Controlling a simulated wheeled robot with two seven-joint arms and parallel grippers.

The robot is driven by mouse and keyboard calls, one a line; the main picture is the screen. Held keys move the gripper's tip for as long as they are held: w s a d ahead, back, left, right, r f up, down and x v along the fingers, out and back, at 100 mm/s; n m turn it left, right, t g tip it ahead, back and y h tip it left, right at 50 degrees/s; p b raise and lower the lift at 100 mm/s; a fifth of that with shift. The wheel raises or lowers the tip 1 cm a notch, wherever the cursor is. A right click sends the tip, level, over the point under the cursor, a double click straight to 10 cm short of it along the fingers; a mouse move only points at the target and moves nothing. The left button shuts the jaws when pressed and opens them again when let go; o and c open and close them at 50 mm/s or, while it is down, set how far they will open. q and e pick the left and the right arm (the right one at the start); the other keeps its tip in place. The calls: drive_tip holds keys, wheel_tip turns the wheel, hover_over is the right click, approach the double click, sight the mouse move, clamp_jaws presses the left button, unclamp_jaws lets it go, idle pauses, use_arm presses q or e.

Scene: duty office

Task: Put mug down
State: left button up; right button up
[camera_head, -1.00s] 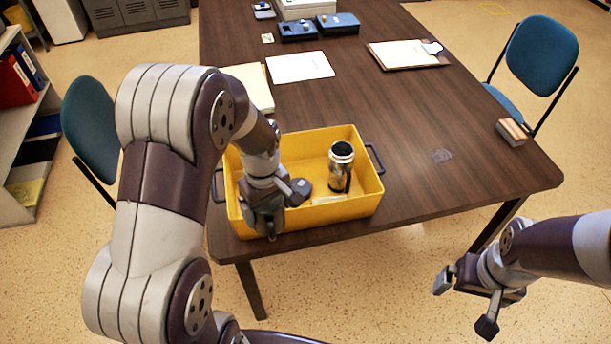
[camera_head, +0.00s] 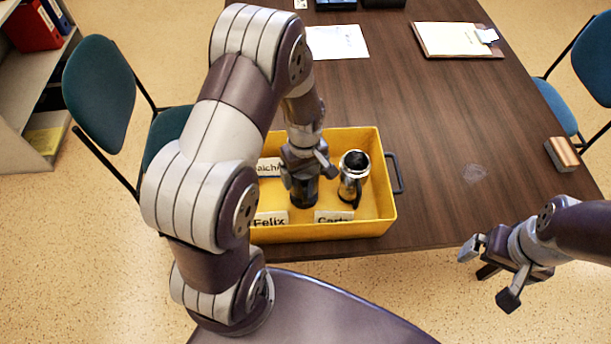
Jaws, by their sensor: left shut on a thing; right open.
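My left gripper (camera_head: 307,172) points down inside the yellow crate (camera_head: 385,214) and is shut on a dark mug (camera_head: 304,195). The mug looks upright, its upper part hidden by the gripper. I cannot tell whether it touches the crate floor. A steel and black travel mug (camera_head: 352,184) stands just to its right in the crate. White name cards lie along the crate: one reads "Felix" (camera_head: 270,219), another (camera_head: 333,216) starts "Car", and a third (camera_head: 269,167) is partly hidden by my arm. My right gripper (camera_head: 489,273) is open and empty, off the table's front edge.
The crate sits at the front of the dark wooden table (camera_head: 430,120), with a black handle on its right. A wood-backed block (camera_head: 563,154) lies by the right edge. A clipboard (camera_head: 455,40) and paper (camera_head: 337,42) lie further back. Blue chairs (camera_head: 100,92) flank the table.

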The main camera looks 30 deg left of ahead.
use_arm(q)
drive_tip(key=shift+w+f, duration=0.25)
drive_tip(key=shift+f, duration=0.9)
drive_tip(key=shift+s+r, duration=0.1)
drive_tip(key=shift+s, duration=0.15)
drive_tip(key=shift+f, duration=0.3)
drive_tip(key=o, duration=1)
drive_tip(key=shift+w, duration=0.1)
drive_tip(key=shift+o, duration=0.2)
wheel_tip(320, 180, up, 13)
drive_tip(key=s+d+r+m+t, duration=0.1)
drive_tip(key=s+d+m, duration=0.3)
drive_tip(key=s+m, duration=0.5)
drive_tip(key=shift+d+r+m, duration=0.3)
drive_tip(key=shift+r+m, duration=0.25)
drive_tip(key=shift+m, duration=0.35)
